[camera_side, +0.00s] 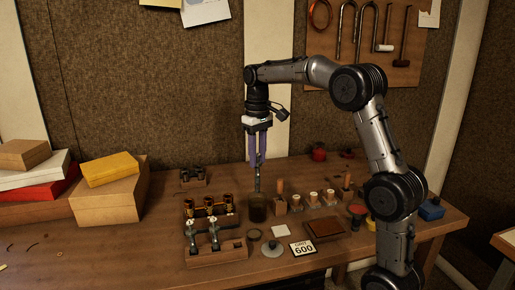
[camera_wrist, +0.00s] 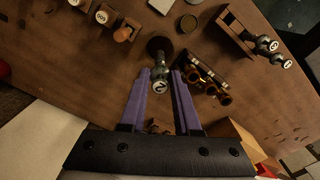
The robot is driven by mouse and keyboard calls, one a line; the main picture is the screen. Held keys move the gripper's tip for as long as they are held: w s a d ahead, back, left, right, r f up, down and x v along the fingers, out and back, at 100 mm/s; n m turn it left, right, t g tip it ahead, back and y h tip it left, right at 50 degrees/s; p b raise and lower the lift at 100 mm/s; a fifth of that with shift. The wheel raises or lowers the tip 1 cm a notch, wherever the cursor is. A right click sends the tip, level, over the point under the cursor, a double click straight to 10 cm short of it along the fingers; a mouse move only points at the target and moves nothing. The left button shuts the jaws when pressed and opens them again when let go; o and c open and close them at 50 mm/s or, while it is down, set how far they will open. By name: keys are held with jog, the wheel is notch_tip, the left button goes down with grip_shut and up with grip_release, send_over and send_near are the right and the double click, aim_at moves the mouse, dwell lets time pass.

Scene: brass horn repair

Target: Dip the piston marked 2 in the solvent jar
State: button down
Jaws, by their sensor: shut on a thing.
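My gripper (camera_side: 257,163) has long purple fingers pointing down, and they are shut on a grey piston (camera_side: 257,181). In the wrist view my gripper (camera_wrist: 161,73) holds the same piston (camera_wrist: 160,87), whose white top shows a 2. The piston hangs upright over the dark, brownish solvent jar (camera_side: 257,210). Its lower end is at about the jar's mouth; I cannot tell whether it is inside. The jar (camera_wrist: 158,43) shows beyond the piston in the wrist view, partly hidden by it.
Left of the jar stands a block with amber-topped cylinders (camera_side: 209,207). In front is a wooden block with metal parts (camera_side: 217,250). Boxes (camera_side: 110,195) stack at left.

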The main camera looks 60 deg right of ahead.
aim_at(258, 192)
jog(key=shift+f, duration=3.6)
jog(key=shift+f, duration=0.3)
jog(key=shift+r, duration=0.15)
dwell(2.5)
jog(key=shift+r, duration=1.4)
